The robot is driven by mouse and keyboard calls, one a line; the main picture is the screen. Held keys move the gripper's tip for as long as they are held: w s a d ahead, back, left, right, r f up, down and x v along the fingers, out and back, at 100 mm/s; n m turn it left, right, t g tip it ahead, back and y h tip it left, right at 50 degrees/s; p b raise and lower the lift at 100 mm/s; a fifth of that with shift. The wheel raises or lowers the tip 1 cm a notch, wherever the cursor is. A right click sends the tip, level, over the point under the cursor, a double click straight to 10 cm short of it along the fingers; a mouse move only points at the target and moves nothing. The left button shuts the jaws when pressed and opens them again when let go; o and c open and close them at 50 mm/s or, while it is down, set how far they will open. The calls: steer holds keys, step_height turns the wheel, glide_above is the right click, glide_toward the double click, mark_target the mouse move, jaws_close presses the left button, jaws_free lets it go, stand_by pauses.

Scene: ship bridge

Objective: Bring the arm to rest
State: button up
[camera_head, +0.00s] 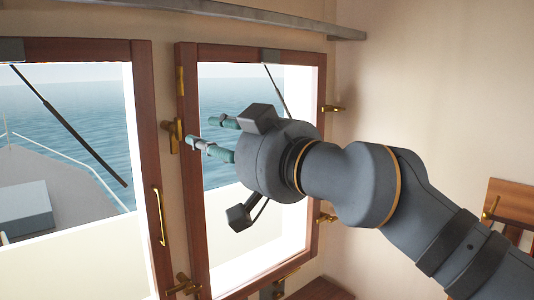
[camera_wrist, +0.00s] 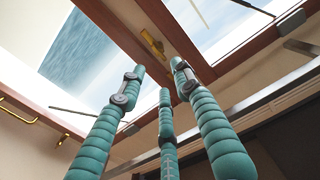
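My gripper (camera_head: 208,138) is at the end of my grey arm, in front of the right-hand window in the head view. Its teal segmented fingers point left toward the wooden post between the two windows. In the wrist view the three fingers of my gripper (camera_wrist: 158,85) are spread apart with nothing between them. Beyond the fingertips a brass latch (camera_wrist: 152,43) shows on the wooden frame. I cannot tell how far the fingertips are from it.
The left window (camera_head: 70,130) and right window (camera_head: 250,70) have wooden frames with brass fittings. A brass handle (camera_head: 160,215) is on the left frame. A grey rail (camera_head: 230,12) runs above. A wooden item (camera_head: 512,203) is at the right wall.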

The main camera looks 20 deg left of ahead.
mark_target(180, 130)
steer(key=x, duration=1.2)
steer(key=shift+a, duration=0.1)
